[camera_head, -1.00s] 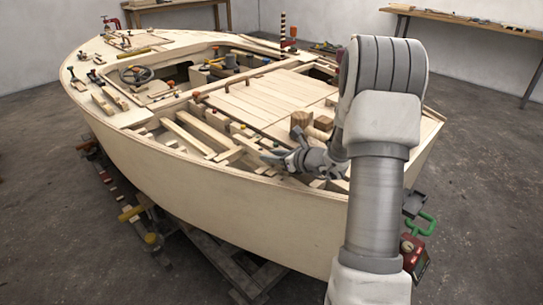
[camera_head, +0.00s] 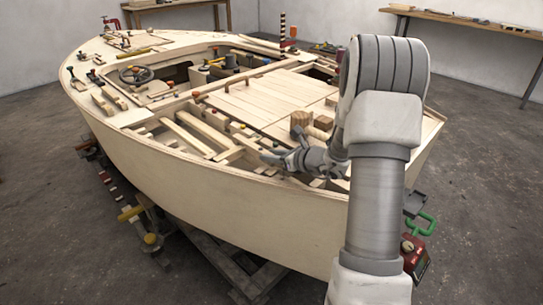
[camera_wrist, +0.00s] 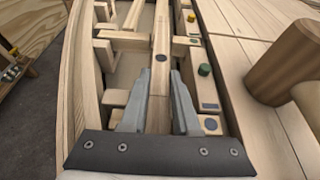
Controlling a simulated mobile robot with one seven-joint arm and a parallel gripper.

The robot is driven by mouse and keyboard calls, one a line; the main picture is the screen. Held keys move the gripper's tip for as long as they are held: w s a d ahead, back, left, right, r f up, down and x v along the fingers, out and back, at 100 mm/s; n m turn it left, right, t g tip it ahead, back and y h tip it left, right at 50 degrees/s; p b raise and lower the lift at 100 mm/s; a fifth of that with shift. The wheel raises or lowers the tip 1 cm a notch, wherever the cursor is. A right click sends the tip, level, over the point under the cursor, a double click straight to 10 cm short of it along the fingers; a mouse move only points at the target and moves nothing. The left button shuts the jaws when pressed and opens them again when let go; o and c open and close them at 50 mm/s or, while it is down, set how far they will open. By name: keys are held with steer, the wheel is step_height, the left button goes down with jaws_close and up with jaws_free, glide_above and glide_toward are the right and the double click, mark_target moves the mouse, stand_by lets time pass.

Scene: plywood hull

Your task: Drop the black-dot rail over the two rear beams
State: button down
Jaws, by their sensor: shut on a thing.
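The black-dot rail (camera_wrist: 161,35) is a long, light wooden strip with a dark dot on its top. In the wrist view it runs from between my fingers towards the far end. My gripper (camera_wrist: 159,100) is shut on the rail, with one grey finger on each side. Short light cross beams (camera_wrist: 122,36) show at the left of the rail, with another piece (camera_wrist: 114,98) nearer my left finger. I cannot tell whether the rail touches them. In the head view my gripper (camera_head: 272,159) is low over the open bay in the hull's near side, and the rail's held part is hard to make out.
A side strip (camera_wrist: 194,45) with coloured pegs and dark patches runs close along the right. Flat deck planks (camera_head: 255,100) and wooden blocks (camera_head: 300,119) lie beyond it. The hull's edge (camera_wrist: 78,60) borders the bay at the left.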

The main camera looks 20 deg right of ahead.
steer(key=shift+f+b, duration=0.8)
stand_by(0.4)
steer(key=c, duration=0.6)
jaws_free()
steer(key=shift+a+f, duration=0.1)
steer(key=shift+a, duration=0.1)
steer(key=shift+s, duration=0.15)
steer(key=p+v, duration=0.1)
steer(key=v, duration=0.4)
steer(key=p+v, duration=0.1)
steer(key=v, duration=0.5)
steer(key=p+v, duration=0.2)
steer(key=v, duration=0.4)
steer(key=shift+d, duration=0.4)
steer(key=shift+a+r, duration=0.1)
steer(key=shift+r, duration=0.15)
